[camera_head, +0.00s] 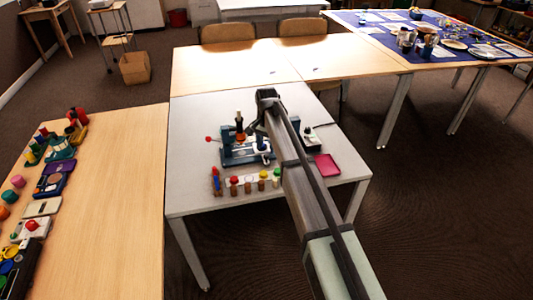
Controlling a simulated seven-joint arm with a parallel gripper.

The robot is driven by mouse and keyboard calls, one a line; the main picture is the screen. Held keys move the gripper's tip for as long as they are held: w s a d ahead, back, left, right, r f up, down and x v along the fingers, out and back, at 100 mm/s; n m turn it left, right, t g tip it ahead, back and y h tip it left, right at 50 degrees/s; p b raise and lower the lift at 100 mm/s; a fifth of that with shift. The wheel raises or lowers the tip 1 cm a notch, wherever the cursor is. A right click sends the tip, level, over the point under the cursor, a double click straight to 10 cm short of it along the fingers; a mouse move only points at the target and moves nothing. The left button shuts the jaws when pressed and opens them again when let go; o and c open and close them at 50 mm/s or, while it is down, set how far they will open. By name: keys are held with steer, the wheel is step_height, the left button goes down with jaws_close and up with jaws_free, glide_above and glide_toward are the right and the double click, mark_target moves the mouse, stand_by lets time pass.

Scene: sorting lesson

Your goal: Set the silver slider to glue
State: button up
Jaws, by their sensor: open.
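I cannot make out the silver slider or any glue marking at this size. A teal-blue apparatus (238,156) with a dark and orange upright part stands on the light grey table. My arm reaches in from the lower right over this table. My gripper (263,143) points down at the apparatus's right side, and its fingertips are too small to make out clearly. It looks empty. I cannot tell whether it touches anything. My arm covers part of the table right of the apparatus.
A rack (255,182) of several colour-topped pegs stands in front of the apparatus. A pink tray (327,165) and a small dark device with a green spot (309,138) lie right of my arm. Wooden table (125,190) at left holds several toys. The grey table's back left is clear.

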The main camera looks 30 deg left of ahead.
mark_target(266, 155)
steer(key=shift+f, duration=2.15)
steer(key=shift+c, duration=0.2)
jaws_close()
steer(key=shift+s, duration=0.1)
